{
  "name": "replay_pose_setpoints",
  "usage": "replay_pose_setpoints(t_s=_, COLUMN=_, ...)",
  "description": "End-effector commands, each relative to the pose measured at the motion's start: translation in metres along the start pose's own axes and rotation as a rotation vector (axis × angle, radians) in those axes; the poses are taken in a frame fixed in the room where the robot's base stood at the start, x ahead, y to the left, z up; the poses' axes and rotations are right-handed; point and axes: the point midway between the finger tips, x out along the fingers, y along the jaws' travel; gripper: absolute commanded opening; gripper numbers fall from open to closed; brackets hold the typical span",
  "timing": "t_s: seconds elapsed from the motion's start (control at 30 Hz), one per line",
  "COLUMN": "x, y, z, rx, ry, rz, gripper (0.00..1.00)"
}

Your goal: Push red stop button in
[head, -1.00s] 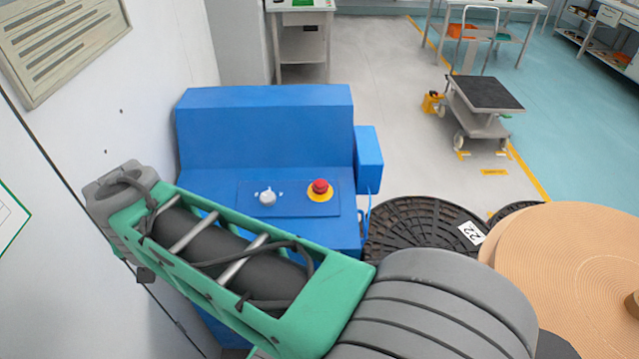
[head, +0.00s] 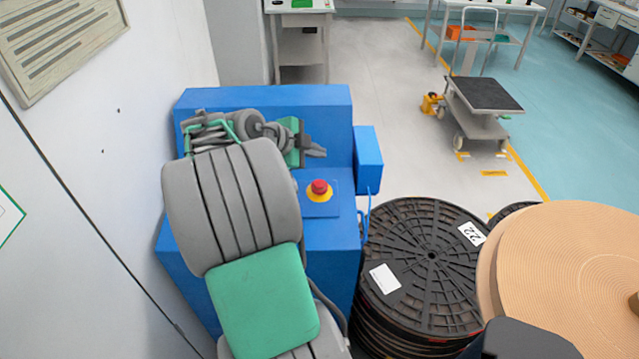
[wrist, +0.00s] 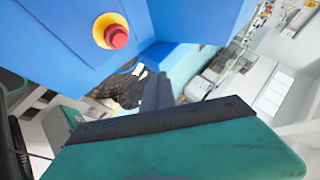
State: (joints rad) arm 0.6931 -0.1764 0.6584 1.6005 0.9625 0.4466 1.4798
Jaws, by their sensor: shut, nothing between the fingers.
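The red stop button (head: 319,187) sits on a yellow ring on the control panel of a blue machine (head: 265,97). In the wrist view the red button (wrist: 116,36) shows at the upper left, apart from my gripper. My gripper (head: 318,151) is above and behind the button in the head view, pointing right, with its fingers together and empty. In the wrist view its dark fingers (wrist: 157,90) stick up past the green gripper body. My arm hides the left part of the panel and the white knob there.
A blue box (head: 368,160) juts from the machine's right side. Black cable reels (head: 425,245) and a large tan reel (head: 570,265) stand at the right. A white wall (head: 110,150) is close on the left. A cart (head: 480,105) stands farther back.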

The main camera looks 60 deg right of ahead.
Motion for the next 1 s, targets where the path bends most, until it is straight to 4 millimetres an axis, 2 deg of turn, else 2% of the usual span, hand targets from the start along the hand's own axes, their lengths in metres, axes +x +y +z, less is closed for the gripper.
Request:
replay_pose_setpoints(t_s=0.27, x=0.004, y=0.004, z=0.004, rx=-0.004, ry=-0.002, rz=0.000, gripper=0.00)
replay_pose_setpoints(t_s=0.77, x=0.055, y=0.042, z=0.042, rx=-0.005, ry=-0.004, rz=-0.001, gripper=0.00)
replay_pose_setpoints(t_s=1.0, x=0.061, y=0.046, z=0.047, rx=-0.005, ry=-0.004, rz=-0.001, gripper=0.00)
